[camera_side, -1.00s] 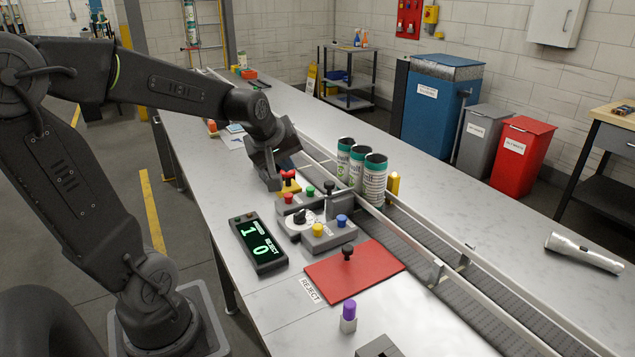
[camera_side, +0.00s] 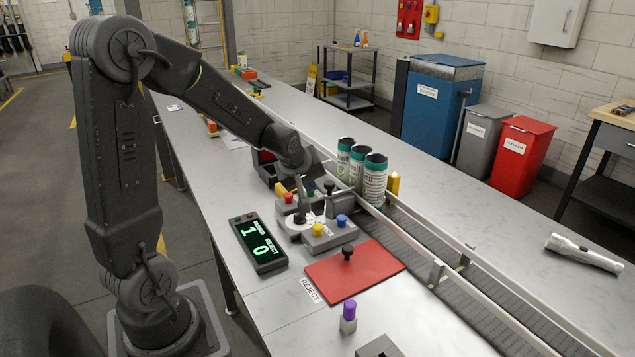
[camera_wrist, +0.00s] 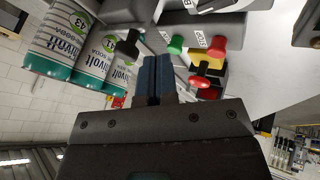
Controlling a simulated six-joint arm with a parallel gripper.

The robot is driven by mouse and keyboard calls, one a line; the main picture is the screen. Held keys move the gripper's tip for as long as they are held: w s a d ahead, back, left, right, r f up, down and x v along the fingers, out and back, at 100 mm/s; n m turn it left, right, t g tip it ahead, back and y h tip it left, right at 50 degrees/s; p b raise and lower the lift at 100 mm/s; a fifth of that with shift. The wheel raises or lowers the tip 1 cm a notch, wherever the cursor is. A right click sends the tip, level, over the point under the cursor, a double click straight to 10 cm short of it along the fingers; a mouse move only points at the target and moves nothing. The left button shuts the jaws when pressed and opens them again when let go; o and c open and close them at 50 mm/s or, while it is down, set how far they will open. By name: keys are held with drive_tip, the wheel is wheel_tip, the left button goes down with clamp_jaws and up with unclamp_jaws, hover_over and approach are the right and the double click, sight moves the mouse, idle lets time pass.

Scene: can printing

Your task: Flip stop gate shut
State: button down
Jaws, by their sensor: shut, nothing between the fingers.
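The stop gate appears to be the grey block (camera_side: 341,203) with a black knob (camera_side: 329,187), beside the conveyor in front of the cans. The black knob (camera_wrist: 128,45) also shows in the wrist view, just left of my fingers. My gripper (camera_side: 303,200) points down over the control boxes, left of that knob. In the wrist view my gripper (camera_wrist: 153,68) has its two blue fingers together, with nothing between them. The fingers look apart from the knob, but the exact gap cannot be told. Three green-rimmed cans (camera_side: 374,180) stand upright on the conveyor, touching or nearly so.
Red and green buttons (camera_wrist: 175,45) and a red knob on yellow (camera_wrist: 216,47) are right of my fingers. A box with yellow and blue buttons (camera_side: 329,236), a counter display (camera_side: 259,244) and a red reject plate (camera_side: 354,271) lie nearer. Conveyor rails (camera_side: 440,270) run alongside.

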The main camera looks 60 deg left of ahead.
sight(328, 182)
drive_tip(key=shift+w+d+f, duration=0.15)
drive_tip(key=shift+w, duration=0.85)
drive_tip(key=shift+w, duration=1.65)
drive_tip(key=shift+s, duration=0.1)
drive_tip(key=shift+s, duration=0.3)
drive_tip(key=s+a+f+v, duration=0.1)
drive_tip(key=s+v, duration=0.1)
drive_tip(key=v, duration=1)
drive_tip(key=shift+s, duration=0.25)
